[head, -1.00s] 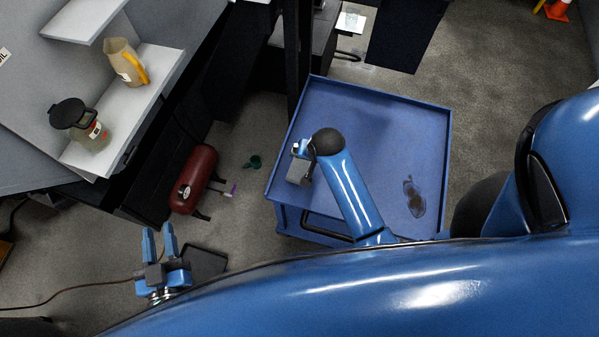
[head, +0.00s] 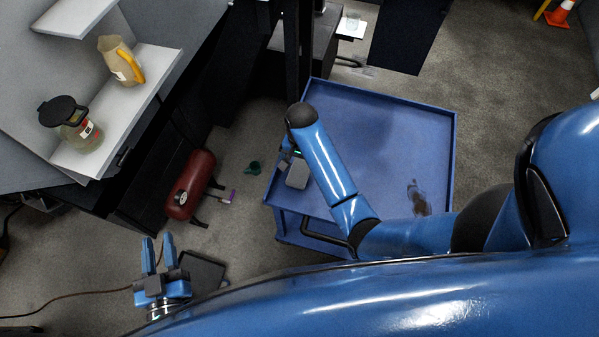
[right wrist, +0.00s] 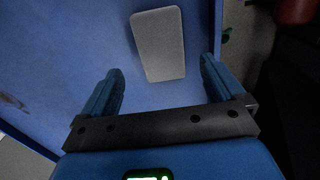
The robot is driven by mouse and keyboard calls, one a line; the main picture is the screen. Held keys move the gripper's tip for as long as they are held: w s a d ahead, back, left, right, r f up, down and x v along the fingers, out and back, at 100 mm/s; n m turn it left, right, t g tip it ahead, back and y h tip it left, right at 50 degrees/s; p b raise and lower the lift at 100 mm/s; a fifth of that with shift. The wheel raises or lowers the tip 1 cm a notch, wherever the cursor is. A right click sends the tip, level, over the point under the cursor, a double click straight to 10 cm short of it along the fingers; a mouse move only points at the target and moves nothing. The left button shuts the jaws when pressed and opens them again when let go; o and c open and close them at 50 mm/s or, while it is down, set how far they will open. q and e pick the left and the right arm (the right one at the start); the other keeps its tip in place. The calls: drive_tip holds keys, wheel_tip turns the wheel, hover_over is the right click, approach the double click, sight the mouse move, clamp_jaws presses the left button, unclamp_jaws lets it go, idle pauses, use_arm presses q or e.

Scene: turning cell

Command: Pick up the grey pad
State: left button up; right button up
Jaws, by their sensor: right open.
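The grey pad (head: 298,174) lies on the blue cart top near its left edge in the head view. In the right wrist view the pad (right wrist: 159,44) is a light grey rounded rectangle lying ahead of the fingers. My right gripper (right wrist: 162,84) is open and empty, with the pad's near end between and just beyond its fingertips. In the head view the right gripper (head: 285,158) is mostly hidden by its own arm. My left gripper (head: 158,240) is open and empty, above the floor at the lower left.
The blue cart (head: 385,110) has a raised rim and a dark stain (head: 417,198) on its right. A red tank (head: 190,184), a purple item (head: 229,197) and a green item (head: 254,167) are left of it.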

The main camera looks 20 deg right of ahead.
sight(300, 171)
drive_tip(key=shift+s+a+f+b, duration=0.1)
drive_tip(key=shift+a+f+b, duration=0.1)
drive_tip(key=shift+f, duration=1.1)
drive_tip(key=shift+s+a+f+b, duration=0.1)
drive_tip(key=shift+f+b, duration=0.05)
drive_tip(key=shift+f, duration=1.15)
drive_tip(key=c, duration=1.1)
